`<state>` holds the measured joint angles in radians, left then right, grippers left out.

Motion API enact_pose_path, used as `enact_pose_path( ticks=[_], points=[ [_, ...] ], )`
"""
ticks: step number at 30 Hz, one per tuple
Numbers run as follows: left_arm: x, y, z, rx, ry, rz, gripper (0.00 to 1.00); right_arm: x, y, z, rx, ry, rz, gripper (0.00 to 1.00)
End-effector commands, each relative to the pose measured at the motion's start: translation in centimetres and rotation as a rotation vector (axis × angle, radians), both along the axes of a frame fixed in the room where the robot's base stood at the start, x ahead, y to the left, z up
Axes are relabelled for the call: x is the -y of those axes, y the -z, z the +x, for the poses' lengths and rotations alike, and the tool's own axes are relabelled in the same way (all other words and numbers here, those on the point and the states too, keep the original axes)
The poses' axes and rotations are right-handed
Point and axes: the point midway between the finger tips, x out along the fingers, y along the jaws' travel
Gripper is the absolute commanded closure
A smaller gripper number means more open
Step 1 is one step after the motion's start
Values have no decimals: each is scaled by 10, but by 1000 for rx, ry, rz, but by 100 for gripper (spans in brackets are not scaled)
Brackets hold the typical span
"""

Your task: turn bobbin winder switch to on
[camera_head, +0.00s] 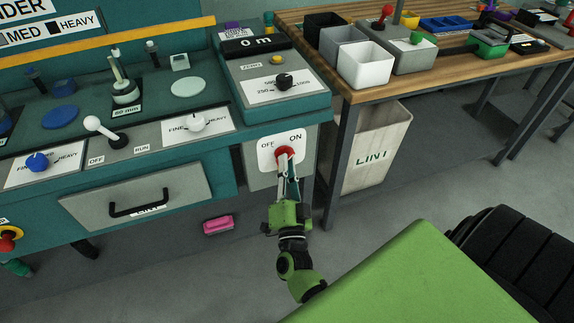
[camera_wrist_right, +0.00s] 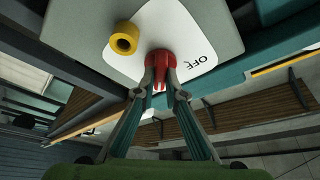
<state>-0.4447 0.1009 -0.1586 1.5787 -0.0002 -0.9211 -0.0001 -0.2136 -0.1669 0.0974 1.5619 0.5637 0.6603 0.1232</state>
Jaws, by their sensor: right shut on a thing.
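The bobbin winder switch is a red rotary knob (camera_head: 284,153) on a white plate (camera_head: 268,150) marked OFF on the left and ON on the right. The plate is on the front of the teal machine's right end. My right gripper (camera_head: 286,161) reaches it from below and is shut on the knob. In the right wrist view the fingers (camera_wrist_right: 160,72) hold the red knob (camera_wrist_right: 160,62) from both sides. OFF reads upside down there, and ON is not visible. I cannot tell which word the knob points to. My left gripper is not in view.
A yellow round knob (camera_wrist_right: 124,38) sticks out beside the red one. A wooden workbench (camera_head: 440,75) with bins stands to the right, with a LINT bin (camera_head: 372,150) beneath. A drawer (camera_head: 138,200) is left of the switch. A pink block (camera_head: 218,224) lies on the floor.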

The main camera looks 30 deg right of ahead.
Motion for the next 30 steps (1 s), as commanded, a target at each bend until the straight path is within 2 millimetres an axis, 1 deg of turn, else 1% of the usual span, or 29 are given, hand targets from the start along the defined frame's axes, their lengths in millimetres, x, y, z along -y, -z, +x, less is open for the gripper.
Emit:
enact_pose_path(
  ticks=[2,3,4,5,17,22,26,30],
  points=[
    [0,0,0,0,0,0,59,-1,1,0,-1,-1,5,100],
    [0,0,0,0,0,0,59,-1,1,0,-1,-1,5,81],
    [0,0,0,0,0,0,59,-1,1,0,-1,-1,5,73],
    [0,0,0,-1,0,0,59,-1,1,0,0,-2,4,72],
    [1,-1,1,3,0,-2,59,0,0,0,0,0,1,72],
    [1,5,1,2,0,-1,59,1,3,0,-10,0,-43,72],
    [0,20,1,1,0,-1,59,2,7,-1,-40,-1,-171,72],
    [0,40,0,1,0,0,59,3,9,-1,-93,-1,-398,72]
  ],
)
